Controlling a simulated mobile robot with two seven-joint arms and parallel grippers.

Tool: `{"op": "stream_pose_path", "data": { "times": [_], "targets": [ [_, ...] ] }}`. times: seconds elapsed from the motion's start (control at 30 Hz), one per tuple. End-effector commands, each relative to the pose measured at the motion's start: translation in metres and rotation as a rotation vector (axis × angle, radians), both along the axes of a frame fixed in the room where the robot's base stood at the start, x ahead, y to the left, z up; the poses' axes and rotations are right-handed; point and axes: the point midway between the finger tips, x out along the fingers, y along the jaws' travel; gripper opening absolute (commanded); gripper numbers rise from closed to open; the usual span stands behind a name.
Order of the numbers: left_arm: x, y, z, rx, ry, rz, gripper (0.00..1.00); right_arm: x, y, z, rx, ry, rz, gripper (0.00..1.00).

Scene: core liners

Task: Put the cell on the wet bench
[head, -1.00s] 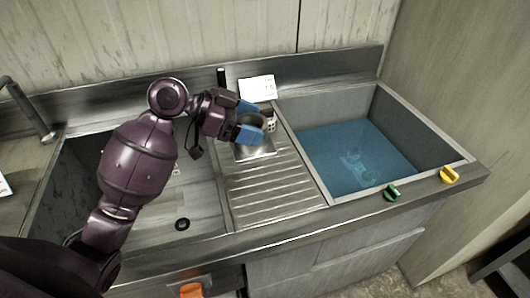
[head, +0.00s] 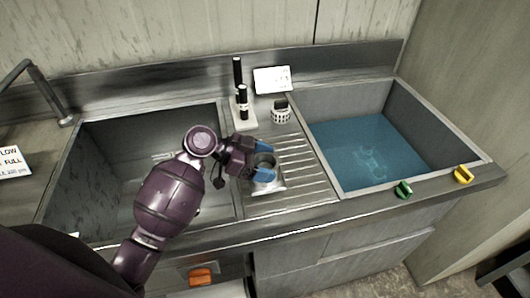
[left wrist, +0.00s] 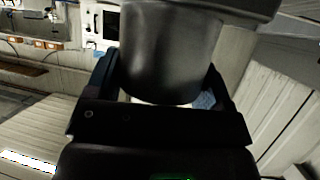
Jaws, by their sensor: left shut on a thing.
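The cell, which I take to be the grey metal cup (head: 264,160), is in my left gripper (head: 263,168), between its blue fingertips. A shiny square plate (head: 272,189) shows under the cup and seems to belong to it. Cup and plate are over the front left of the ribbed drainboard (head: 300,165) of the wet bench; I cannot tell if they touch it. In the left wrist view the cup is a large dark cylinder (left wrist: 165,50) between the fingers, upright there. My right gripper is in neither view.
A basin of blue liquid (head: 365,150) lies right of the drainboard, an empty basin (head: 110,160) left. A white perforated basket (head: 281,117), a stand with black-topped rods (head: 243,105) and a white card (head: 272,80) stand behind. Green (head: 403,189) and yellow (head: 463,174) knobs line the front edge.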

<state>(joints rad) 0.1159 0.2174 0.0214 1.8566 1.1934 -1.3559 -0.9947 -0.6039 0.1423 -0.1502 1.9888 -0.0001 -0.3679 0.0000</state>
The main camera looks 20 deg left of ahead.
Motion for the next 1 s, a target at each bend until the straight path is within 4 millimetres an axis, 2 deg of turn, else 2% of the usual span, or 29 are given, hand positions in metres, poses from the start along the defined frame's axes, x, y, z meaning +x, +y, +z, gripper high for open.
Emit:
{"op": "stream_pose_path", "data": {
  "times": [0.13, 0.47, 0.97, 1.0],
  "targets": [
    [0.001, -0.001, -0.004, -0.005, -0.007, 0.000, 0.03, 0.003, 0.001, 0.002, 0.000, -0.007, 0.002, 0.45],
    [0.001, -0.001, -0.038, -0.005, -0.006, 0.001, 0.03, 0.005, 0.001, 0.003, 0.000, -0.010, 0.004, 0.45],
    [0.001, -0.001, -0.044, -0.003, -0.007, 0.000, 0.03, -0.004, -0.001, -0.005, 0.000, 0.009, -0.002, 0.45],
    [0.000, 0.000, -0.046, -0.001, -0.001, 0.000, 0.81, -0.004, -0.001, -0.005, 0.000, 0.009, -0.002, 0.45]
  ]
}}
